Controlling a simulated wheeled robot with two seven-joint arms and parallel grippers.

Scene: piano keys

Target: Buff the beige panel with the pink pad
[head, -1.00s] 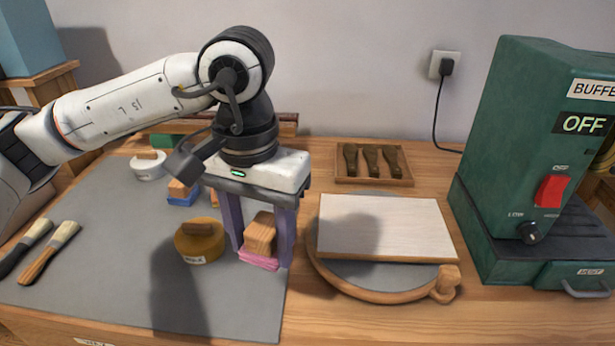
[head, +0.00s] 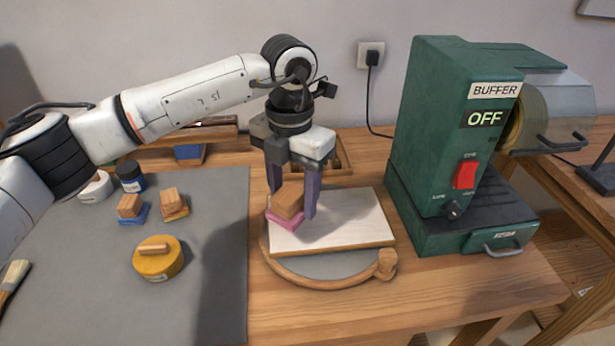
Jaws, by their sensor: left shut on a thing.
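My left gripper (head: 293,205) is shut on the pink pad (head: 284,221), by its wooden block handle. I cannot tell for sure whether the pad touches the surface. The beige panel lies flat on a round grey turntable (head: 320,267) with a wooden rim and a knob at the front right. My right gripper is not in view.
A green buffer machine (head: 440,130), marked OFF, stands to the right. The grey mat (head: 90,270) at left holds a yellow round tin (head: 159,260), a blue pad (head: 133,217), a yellow pad (head: 174,209), a dark jar (head: 130,178) and a brush. A tool tray stands behind the panel.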

